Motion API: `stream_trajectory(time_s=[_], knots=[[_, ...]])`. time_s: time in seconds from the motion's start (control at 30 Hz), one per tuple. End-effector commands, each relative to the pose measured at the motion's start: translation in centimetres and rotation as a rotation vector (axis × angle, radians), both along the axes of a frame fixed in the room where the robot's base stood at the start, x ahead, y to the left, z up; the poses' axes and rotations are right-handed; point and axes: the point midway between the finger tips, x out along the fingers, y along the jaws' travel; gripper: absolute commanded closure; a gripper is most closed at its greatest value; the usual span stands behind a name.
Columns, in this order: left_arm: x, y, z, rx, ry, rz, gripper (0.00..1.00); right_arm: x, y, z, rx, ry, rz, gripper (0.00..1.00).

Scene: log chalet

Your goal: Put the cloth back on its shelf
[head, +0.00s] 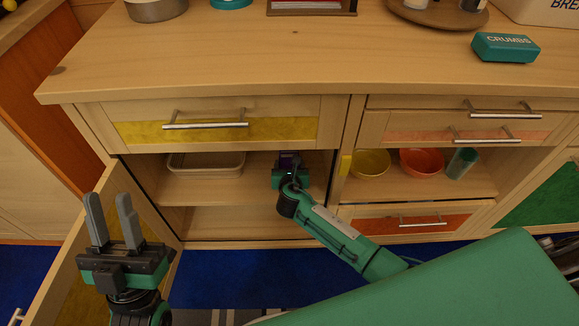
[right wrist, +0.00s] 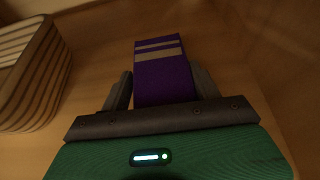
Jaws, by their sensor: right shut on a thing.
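The cloth (right wrist: 162,75) is purple with pale stripes. In the right wrist view it stands out between the two fingers of my right gripper (right wrist: 165,90), which is shut on it. In the head view my right gripper (head: 290,165) reaches into the left open compartment, over its upper shelf (head: 215,187), and only a small purple bit of the cloth shows there. I cannot tell whether the cloth touches the shelf. My left gripper (head: 112,222) is open and empty, upright in front of the open cabinet door (head: 70,275).
A slatted basket (head: 205,165) stands on the same shelf, left of my right gripper; it also shows in the right wrist view (right wrist: 35,75). Yellow (head: 370,163) and orange (head: 421,161) bowls and a green cup (head: 462,162) stand in the right compartment. A teal crumbs box (head: 505,47) sits on the counter.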

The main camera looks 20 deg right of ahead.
Motion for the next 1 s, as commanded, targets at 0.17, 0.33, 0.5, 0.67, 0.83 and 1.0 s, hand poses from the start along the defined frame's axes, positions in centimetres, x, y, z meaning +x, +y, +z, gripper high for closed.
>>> stream_trajectory(time_s=[0.17, 0.33, 0.5, 0.67, 0.83, 1.0], knots=[[0.0, 0.0, 0.0, 0.000, 0.001, 0.000, 0.68, 0.0, 0.0, 0.0, 0.000, 0.000, 0.000, 0.62], [-0.1, 0.1, 0.1, -0.002, -0.009, 0.001, 0.68, 0.0, 0.0, -0.2, 0.000, 0.000, 0.000, 0.27], [0.0, 0.1, 0.1, -0.002, -0.008, 0.002, 0.68, 0.0, 0.0, -0.2, 0.000, 0.000, 0.000, 0.15], [0.0, 0.1, 0.1, -0.001, -0.007, 0.002, 0.68, 0.0, 0.0, -0.2, 0.000, 0.000, 0.000, 0.15], [0.3, -0.2, -0.1, 0.006, 0.031, -0.003, 0.68, -0.5, 0.1, 0.3, 0.000, 0.001, 0.000, 0.15], [1.6, -1.1, -2.3, 0.039, 0.192, -0.024, 0.68, -2.0, 0.5, 1.0, 0.001, 0.001, 0.001, 0.15]])
